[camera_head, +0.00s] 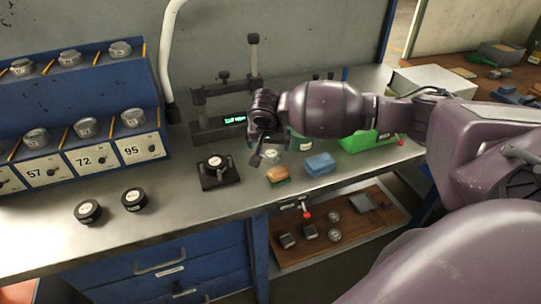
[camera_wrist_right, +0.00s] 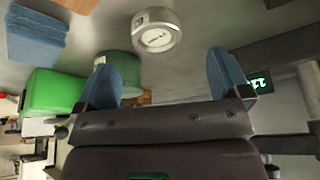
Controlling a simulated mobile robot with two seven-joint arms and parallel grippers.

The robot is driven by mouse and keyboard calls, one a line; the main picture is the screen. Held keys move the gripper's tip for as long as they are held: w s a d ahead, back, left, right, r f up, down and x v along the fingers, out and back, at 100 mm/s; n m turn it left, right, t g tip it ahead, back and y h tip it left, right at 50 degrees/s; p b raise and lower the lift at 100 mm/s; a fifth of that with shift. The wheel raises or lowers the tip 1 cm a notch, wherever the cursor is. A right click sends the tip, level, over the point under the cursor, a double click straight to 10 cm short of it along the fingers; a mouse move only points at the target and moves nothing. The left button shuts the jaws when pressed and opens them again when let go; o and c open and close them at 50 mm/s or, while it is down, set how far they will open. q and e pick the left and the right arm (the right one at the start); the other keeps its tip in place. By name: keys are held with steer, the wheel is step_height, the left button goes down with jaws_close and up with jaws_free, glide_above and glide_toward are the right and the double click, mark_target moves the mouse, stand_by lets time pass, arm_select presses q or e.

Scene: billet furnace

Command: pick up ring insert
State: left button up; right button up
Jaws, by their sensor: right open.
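Which part is the ring insert is not certain. A short silvery metal cylinder with a pale marked face (camera_wrist_right: 157,31) lies on the bench just beyond my right fingertips in the right wrist view. In the head view it seems to be the pale round piece (camera_head: 272,156) beside my gripper, partly hidden. Similar silvery pieces (camera_head: 36,138) sit on the blue rack. My right gripper (camera_head: 259,152) points down over the bench; in the wrist view its two blue-tipped fingers (camera_wrist_right: 171,68) are apart with nothing held between them. My left gripper is not in view.
A black stand with a puck (camera_head: 219,172) and two black pucks (camera_head: 134,199) lie left. A sponge-topped block (camera_head: 278,175), blue cloth (camera_head: 320,164), green box (camera_head: 358,141) and green round container (camera_wrist_right: 121,65) crowd the gripper. A fixture with display (camera_head: 218,122) stands behind.

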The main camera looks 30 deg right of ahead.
mark_target(271, 152)
steer(key=shift+w+d+f, duration=0.15)
steer(key=shift+d+f, duration=0.05)
steer(key=shift+f, duration=0.25)
steer(key=shift+b+x, duration=0.5)
steer(key=shift+x, duration=1.85)
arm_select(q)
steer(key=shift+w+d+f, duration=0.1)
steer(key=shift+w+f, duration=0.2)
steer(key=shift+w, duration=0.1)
arm_select(e)
steer(key=shift+d+r, duration=0.1)
steer(key=shift+d, duration=0.1)
steer(key=c, duration=1.3)
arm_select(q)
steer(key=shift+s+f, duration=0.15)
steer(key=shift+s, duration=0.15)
arm_select(e)
steer(key=shift+r, duration=0.15)
